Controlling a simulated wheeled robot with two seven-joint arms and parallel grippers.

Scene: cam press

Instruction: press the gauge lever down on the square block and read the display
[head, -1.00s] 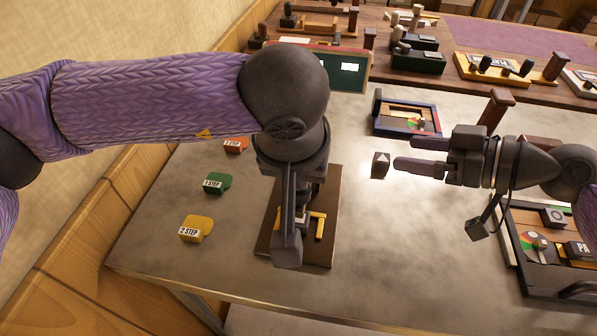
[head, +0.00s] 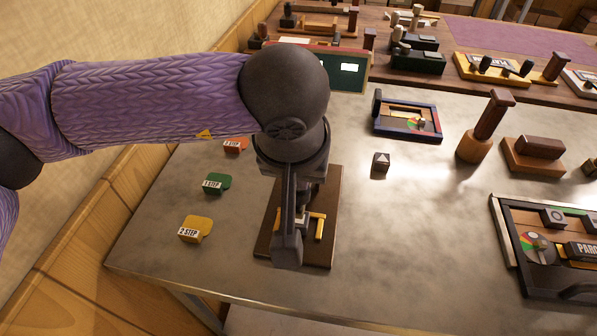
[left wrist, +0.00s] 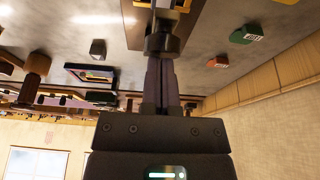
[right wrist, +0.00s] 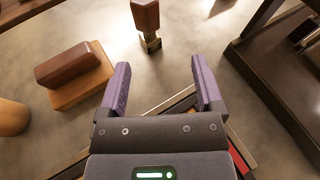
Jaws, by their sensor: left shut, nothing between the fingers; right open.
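The gauge stands on a dark brown board (head: 332,190) with yellow rails (head: 320,226), mostly hidden under my left arm in the head view. My left gripper (left wrist: 162,62) is shut and empty. In the left wrist view its tips meet or overlap a dark round lever end (left wrist: 163,42) over the board; contact is unclear. The square block cannot be made out under the arm. The display (head: 349,67) is a small white panel on a green box, too small to read. My right gripper (right wrist: 163,85) is open and empty, outside the head view.
A dark block with a white triangle (head: 380,162) stands right of the board. A framed tray (head: 515,245) and wooden pieces (head: 535,155) are at right. Mid-table is mostly clear.

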